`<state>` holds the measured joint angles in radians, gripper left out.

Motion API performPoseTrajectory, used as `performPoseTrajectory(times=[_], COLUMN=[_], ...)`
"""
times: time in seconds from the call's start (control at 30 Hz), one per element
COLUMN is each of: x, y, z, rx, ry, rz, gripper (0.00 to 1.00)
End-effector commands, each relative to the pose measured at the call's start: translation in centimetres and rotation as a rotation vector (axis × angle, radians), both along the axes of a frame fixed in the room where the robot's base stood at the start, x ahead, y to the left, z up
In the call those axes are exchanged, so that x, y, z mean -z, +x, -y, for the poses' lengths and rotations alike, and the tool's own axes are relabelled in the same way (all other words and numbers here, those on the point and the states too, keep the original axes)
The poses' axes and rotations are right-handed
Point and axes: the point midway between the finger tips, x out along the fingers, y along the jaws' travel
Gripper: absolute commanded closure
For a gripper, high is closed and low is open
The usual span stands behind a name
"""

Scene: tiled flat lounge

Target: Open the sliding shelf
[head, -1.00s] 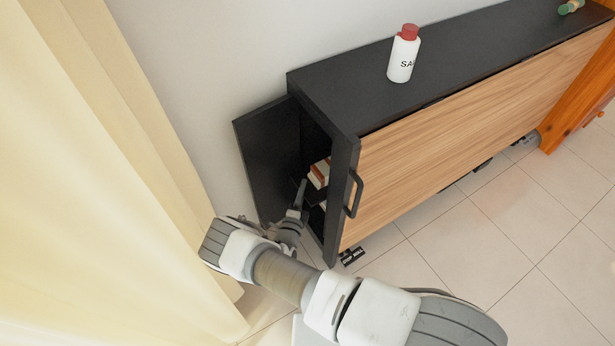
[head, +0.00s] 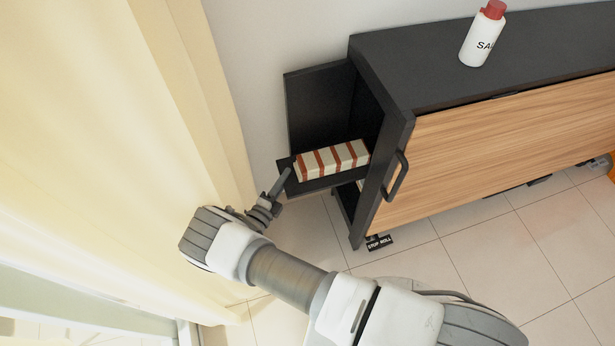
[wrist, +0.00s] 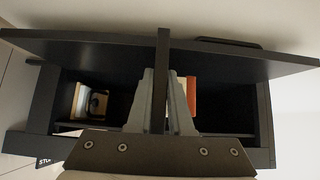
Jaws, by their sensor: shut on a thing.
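The sliding shelf (head: 318,184) is a dark board standing partly out of the open end of the black cabinet. A cream block with red-brown stripes (head: 333,159) lies on it. My gripper (head: 286,176) is at the shelf's outer left end. In the wrist view, my gripper (wrist: 161,78) has a grey finger on either side of the dark shelf edge (wrist: 162,55), shut on it. The striped block (wrist: 192,95) is partly hidden behind the right finger there.
The cabinet door (head: 310,112) stands open behind the shelf. A white bottle with a red cap (head: 480,40) stands on the cabinet top (head: 415,50). A cream curtain (head: 190,100) hangs close on the left. Tiled floor (head: 310,235) lies clear below the shelf.

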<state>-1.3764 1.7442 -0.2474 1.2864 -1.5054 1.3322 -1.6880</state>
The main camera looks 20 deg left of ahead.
Motion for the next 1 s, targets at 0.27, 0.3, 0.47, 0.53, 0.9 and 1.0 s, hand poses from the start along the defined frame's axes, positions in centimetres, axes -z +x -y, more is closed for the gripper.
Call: performPoseTrajectory(times=[0.27,0.3,0.47,0.53,0.9,1.0], x=[0.1,0.1,0.1,0.1,0.0,0.0], y=[-1.2,-1.3,-1.4,-1.4,-1.4,-1.3], z=[-2.2,-2.3,-2.5,-2.6,-2.6,-2.6], rx=[0.003,0.004,0.002,0.001,-0.001,0.0], ry=[-0.001,-0.001,-0.002,-0.002,0.0,-0.001], rz=[0.0,0.0,-0.001,-0.001,-0.001,-0.001], gripper=[1.0,1.0,1.0,1.0,0.51,0.51])
